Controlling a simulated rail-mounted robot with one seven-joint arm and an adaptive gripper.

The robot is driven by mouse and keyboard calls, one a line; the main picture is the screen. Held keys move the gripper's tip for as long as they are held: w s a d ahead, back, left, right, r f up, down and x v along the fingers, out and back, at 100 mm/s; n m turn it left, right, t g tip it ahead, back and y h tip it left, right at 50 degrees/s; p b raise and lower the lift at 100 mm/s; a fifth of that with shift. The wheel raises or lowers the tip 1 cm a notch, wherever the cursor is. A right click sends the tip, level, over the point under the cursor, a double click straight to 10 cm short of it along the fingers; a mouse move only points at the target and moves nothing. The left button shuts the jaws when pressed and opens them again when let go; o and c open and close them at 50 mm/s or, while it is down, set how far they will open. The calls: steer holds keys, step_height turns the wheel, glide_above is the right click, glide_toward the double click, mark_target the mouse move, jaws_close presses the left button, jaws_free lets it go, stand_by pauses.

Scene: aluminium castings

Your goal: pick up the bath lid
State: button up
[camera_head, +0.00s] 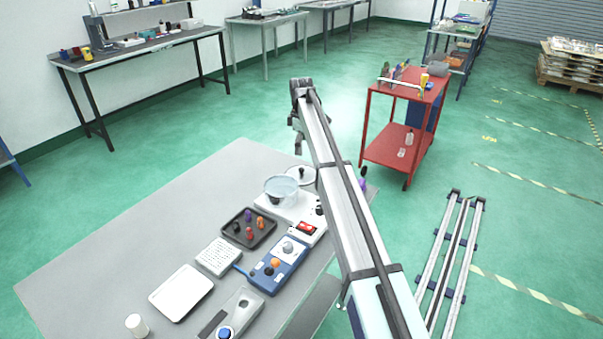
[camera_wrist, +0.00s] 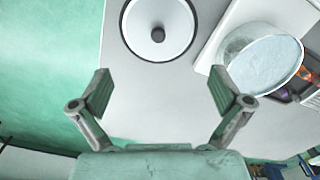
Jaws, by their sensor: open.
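The bath lid (camera_wrist: 138,35) is a round, pale disc with a dark rim and a dark central knob (camera_wrist: 158,34). It lies on the grey table, at the top of the wrist view. In the head view the lid (camera_head: 301,178) is near the table's far right corner, partly hidden by my arm. The round bath (camera_head: 282,187), with pale contents, stands beside it on a white base; it also shows in the wrist view (camera_wrist: 262,62). My gripper (camera_wrist: 161,91) is open and empty, its fingers apart below the lid in the wrist view, not touching it.
A dark tray (camera_head: 233,243) with small coloured items, a blue device (camera_head: 266,285), a white keypad-like block (camera_head: 218,256) and a white tray (camera_head: 163,301) fill the table's right side. The table's left part is clear. A red cart (camera_head: 371,137) stands beyond.

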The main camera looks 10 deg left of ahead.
mark_target(302, 169)
step_height(302, 169, down, 11)
steer(key=p, duration=0.3)
steer(key=shift+w+f+p, duration=0.1)
steer(key=shift+p, duration=0.25)
jaws_close()
